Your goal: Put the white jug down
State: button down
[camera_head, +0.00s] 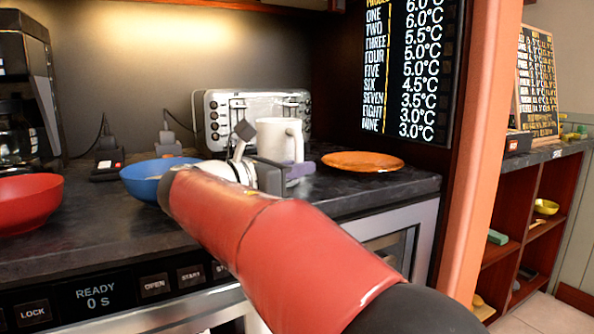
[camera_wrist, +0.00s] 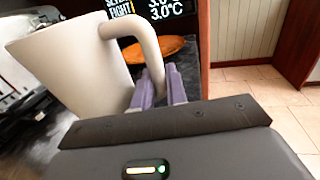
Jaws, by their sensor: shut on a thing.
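The white jug (camera_head: 279,141) is upright over the dark counter, in front of the toaster, in the head view. In the wrist view the jug (camera_wrist: 72,62) fills the left side, a little tilted in the picture, with its handle toward my gripper. My gripper (camera_head: 297,172) is at the lower handle side of the jug. In the wrist view the purple fingers of my gripper (camera_wrist: 160,90) are closed around the lower part of the handle. My arm hides the jug's base in the head view, so I cannot tell whether it touches the counter.
A blue bowl (camera_head: 146,178) and a red bowl (camera_head: 28,203) stand on the counter (camera_head: 90,235) to the left. A silver toaster (camera_head: 222,118) is behind the jug. An orange plate (camera_head: 362,161) lies to the right. A wooden post (camera_head: 484,150) bounds the counter's right end.

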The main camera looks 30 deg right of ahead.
jog(key=shift+f, duration=0.1)
jog(key=c, duration=1.4)
grip_release()
jog(key=shift+r, duration=0.25)
jog(key=v, duration=0.7)
jog(key=shift+a+f, duration=0.1)
jog(key=shift+a, duration=0.15)
